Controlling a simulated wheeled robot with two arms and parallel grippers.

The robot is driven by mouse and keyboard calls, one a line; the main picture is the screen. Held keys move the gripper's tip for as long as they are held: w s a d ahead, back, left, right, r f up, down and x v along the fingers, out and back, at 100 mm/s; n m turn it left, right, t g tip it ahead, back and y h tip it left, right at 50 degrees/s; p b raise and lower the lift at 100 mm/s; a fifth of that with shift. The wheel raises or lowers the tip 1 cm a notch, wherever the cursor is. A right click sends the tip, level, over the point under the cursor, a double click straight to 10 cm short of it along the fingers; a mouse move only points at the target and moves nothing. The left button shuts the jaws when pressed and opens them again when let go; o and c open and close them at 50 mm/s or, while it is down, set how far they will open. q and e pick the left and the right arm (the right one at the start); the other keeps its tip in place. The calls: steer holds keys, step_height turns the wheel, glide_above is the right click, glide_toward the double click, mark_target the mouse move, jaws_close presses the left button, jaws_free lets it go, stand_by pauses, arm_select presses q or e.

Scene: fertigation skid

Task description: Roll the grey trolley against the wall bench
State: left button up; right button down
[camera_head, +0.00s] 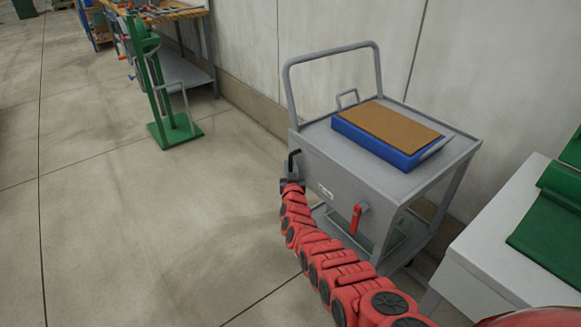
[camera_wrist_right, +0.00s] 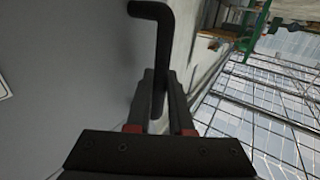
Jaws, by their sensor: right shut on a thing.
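The grey trolley (camera_head: 345,190) stands near the wall at right of centre in the head view. It has a tall push bar, and a blue tray (camera_head: 372,146) with a brown top lies on it. My right gripper (camera_head: 292,181) is shut on a black bent handle (camera_head: 293,160) at the left end of the trolley's front face. In the right wrist view the handle (camera_wrist_right: 153,60) runs down between the fingers of my gripper (camera_wrist_right: 160,115). The wall bench (camera_head: 193,14), with tools on top, stands at upper left, well apart from the trolley. My left gripper is not in view.
A green stand (camera_head: 172,130) with a square base stands on the floor between trolley and bench. A red lever (camera_head: 357,217) hangs on the trolley's front. A white table (camera_head: 510,245) with green cloth is close at right. The left floor is clear.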

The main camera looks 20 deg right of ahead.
stand_by(0.4)
steer(key=shift+s+p, duration=0.15)
steer(key=shift+p, duration=0.25)
steer(key=s+d+p, duration=0.4)
steer(key=s+p, duration=0.2)
steer(key=s, duration=0.6)
steer(key=shift+s+d+f, duration=0.15)
steer(key=shift+d+f, duration=0.1)
steer(key=shift+d, duration=0.05)
steer(key=c, duration=1.1)
jaws_free()
steer(key=shift+c, duration=0.2)
steer(key=shift+o, duration=0.3)
steer(key=shift+s+d+r, duration=0.1)
steer(key=shift+r, duration=0.05)
